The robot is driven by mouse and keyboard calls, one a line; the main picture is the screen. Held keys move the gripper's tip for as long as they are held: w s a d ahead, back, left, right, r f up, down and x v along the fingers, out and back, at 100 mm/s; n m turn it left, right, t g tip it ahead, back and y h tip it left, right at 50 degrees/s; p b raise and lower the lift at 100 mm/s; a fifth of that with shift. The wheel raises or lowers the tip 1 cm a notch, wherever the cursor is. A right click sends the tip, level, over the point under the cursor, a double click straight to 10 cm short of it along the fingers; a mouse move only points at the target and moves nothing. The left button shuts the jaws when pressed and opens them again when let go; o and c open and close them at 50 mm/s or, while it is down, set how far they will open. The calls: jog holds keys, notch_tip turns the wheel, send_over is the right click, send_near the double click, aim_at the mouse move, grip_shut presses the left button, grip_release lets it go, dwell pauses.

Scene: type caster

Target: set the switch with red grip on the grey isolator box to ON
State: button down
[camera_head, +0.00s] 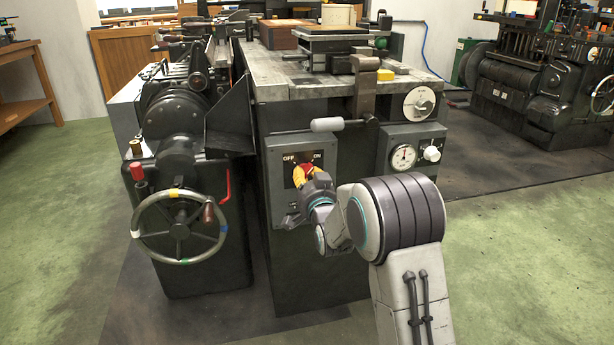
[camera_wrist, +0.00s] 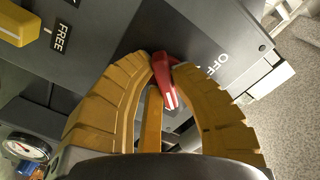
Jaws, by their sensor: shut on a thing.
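The grey isolator box (camera_head: 278,206) is on the front of the machine's casing, with a dark plate marked OFF at left and ON at right in the head view. My gripper (camera_head: 301,169) reaches the plate and covers much of the switch. In the wrist view, my gripper's yellow fingers (camera_wrist: 169,67) are closed around the switch's red grip (camera_wrist: 167,84). The OFF mark (camera_wrist: 216,64) shows beside the grip there. The ON mark (camera_head: 317,157) shows only in the head view. The switch's exact angle is partly hidden.
A horizontal lever with a grey handle (camera_head: 327,125) is just above the box. A pressure gauge (camera_head: 404,156) and white knob (camera_head: 432,153) are to its right. A handwheel (camera_head: 180,229) is at left. A yellow handle (camera_wrist: 19,25) by a FREE mark shows in the wrist view.

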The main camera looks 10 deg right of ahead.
jog(key=shift+a+f+m, duration=0.2)
jog(key=shift+f+m, duration=0.1)
jog(key=shift+m, duration=0.3)
jog(key=c, duration=1.5)
grip_release()
jog(key=shift+a, duration=0.1)
jog(key=o, duration=0.4)
jog(key=shift+r, duration=0.2)
jog(key=shift+d, duration=0.2)
jog(key=s, duration=1.2)
